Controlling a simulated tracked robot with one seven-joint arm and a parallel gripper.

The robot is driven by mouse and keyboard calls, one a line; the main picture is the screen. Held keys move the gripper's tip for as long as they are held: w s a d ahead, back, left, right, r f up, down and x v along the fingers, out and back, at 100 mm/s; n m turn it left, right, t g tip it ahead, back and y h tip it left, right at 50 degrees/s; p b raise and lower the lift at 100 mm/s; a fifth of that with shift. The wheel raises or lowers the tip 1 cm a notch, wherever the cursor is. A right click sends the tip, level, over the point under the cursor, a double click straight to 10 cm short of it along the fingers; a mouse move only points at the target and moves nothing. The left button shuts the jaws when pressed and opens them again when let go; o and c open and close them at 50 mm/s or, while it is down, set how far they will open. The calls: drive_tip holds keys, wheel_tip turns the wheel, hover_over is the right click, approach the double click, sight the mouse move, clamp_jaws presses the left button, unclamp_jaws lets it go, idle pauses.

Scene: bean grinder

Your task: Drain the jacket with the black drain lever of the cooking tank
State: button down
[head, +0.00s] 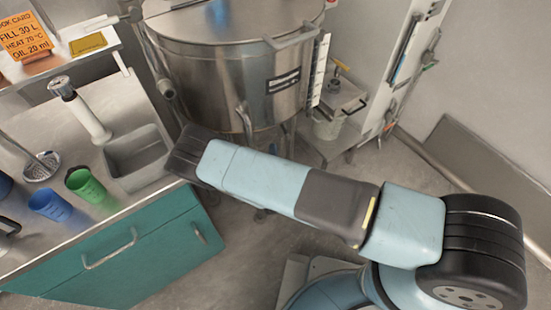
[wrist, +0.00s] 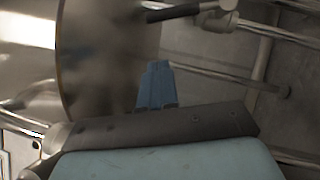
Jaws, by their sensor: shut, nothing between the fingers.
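The steel cooking tank (head: 235,65) stands at the back centre in the head view. Its curved metal wall (wrist: 108,60) fills the left of the wrist view. A black lever (wrist: 172,12) with a metal pipe fitting (wrist: 215,18) shows at the top of the wrist view. My gripper (wrist: 157,68) has its blue fingers shut together, with nothing between them. In the picture its tips are below the black lever and apart from it. In the head view my arm reaches to the tank's lower front; the fingers and the lever cannot be made out there.
Several metal pipes or legs (wrist: 225,75) cross the right of the wrist view. In the head view a counter with a sink (head: 138,155), a blue cup (head: 50,205) and a green cup (head: 85,183) is left. A white shelf unit (head: 370,50) stands right of the tank.

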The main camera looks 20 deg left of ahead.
sight(285, 131)
drive_tip(key=w+r, duration=0.2)
drive_tip(key=w, duration=0.4)
drive_tip(key=shift+w+d+r, duration=0.15)
drive_tip(key=shift+w+d, duration=0.1)
drive_tip(key=shift+w, duration=0.15)
drive_tip(key=shift+a, duration=0.1)
